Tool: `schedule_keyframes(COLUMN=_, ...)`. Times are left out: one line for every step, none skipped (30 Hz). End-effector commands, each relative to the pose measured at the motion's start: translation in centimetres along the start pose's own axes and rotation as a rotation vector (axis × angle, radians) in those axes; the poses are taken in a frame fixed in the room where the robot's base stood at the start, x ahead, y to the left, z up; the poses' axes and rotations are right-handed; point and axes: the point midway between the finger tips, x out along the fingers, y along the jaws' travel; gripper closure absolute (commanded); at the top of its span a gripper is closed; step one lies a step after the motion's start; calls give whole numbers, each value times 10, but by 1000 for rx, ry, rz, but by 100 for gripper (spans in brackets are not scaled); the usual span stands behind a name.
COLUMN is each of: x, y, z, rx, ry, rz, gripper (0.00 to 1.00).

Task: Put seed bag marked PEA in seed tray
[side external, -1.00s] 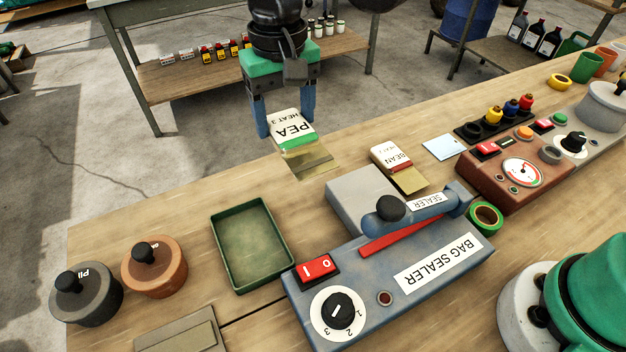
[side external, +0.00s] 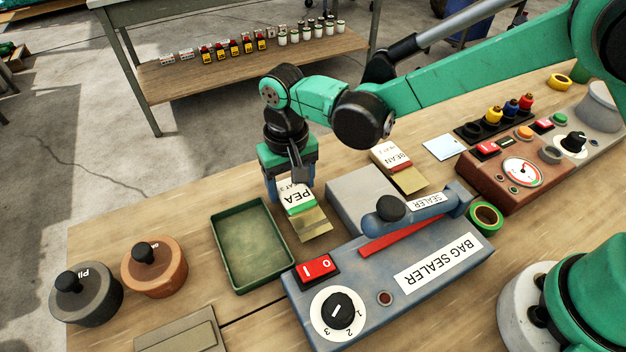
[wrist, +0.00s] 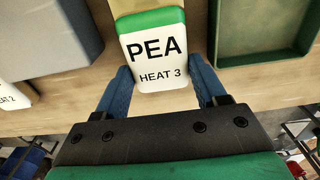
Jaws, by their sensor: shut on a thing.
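The seed bag marked PEA (side external: 298,198) has a white label, a green band and a tan lower part. My gripper (side external: 286,190) is shut on its label end, between blue fingers. In the wrist view the bag's label reads PEA, HEAT 3 (wrist: 155,62), with my gripper's fingers (wrist: 162,88) on either side. The green seed tray (side external: 252,246) lies on the bench just left of the bag and looks empty. It also shows at the upper right in the wrist view (wrist: 265,52). The bag is beside the tray, not over it.
The blue bag sealer (side external: 400,270) stands right of the tray and close to the bag. A BEAN bag (side external: 395,160) lies behind the sealer. Two round lidded pots, brown (side external: 154,266) and dark grey (side external: 88,297), stand left of the tray.

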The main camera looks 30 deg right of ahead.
Motion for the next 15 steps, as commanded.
schedule_keyframes(x=0, y=0, z=0, rx=0, ry=0, rz=0, gripper=96)
schedule_keyframes(x=0, y=0, z=0, rx=0, ry=0, rz=0, gripper=96)
schedule_keyframes(x=2, y=0, z=0, rx=0, ry=0, rz=0, gripper=96)
schedule_keyframes(x=3, y=0, z=0, rx=0, ry=0, rz=0, gripper=96)
schedule_keyframes(x=4, y=0, z=0, rx=0, ry=0, rz=0, gripper=96)
schedule_keyframes(x=5, y=0, z=0, rx=0, ry=0, rz=0, gripper=96)
schedule_keyframes(x=4, y=0, z=0, rx=0, ry=0, rz=0, gripper=27)
schedule_keyframes(x=4, y=0, z=0, rx=0, ry=0, rz=0, gripper=19)
schedule_keyframes(x=4, y=0, z=0, rx=0, ry=0, rz=0, gripper=7)
schedule_keyframes(x=4, y=0, z=0, rx=0, ry=0, rz=0, gripper=4)
schedule_keyframes(x=4, y=0, z=0, rx=0, ry=0, rz=0, gripper=4)
schedule_keyframes(x=4, y=0, z=0, rx=0, ry=0, rz=0, gripper=4)
schedule_keyframes(x=4, y=0, z=0, rx=0, ry=0, rz=0, gripper=4)
schedule_keyframes(x=4, y=0, z=0, rx=0, ry=0, rz=0, gripper=4)
schedule_keyframes(x=4, y=0, z=0, rx=0, ry=0, rz=-1, gripper=4)
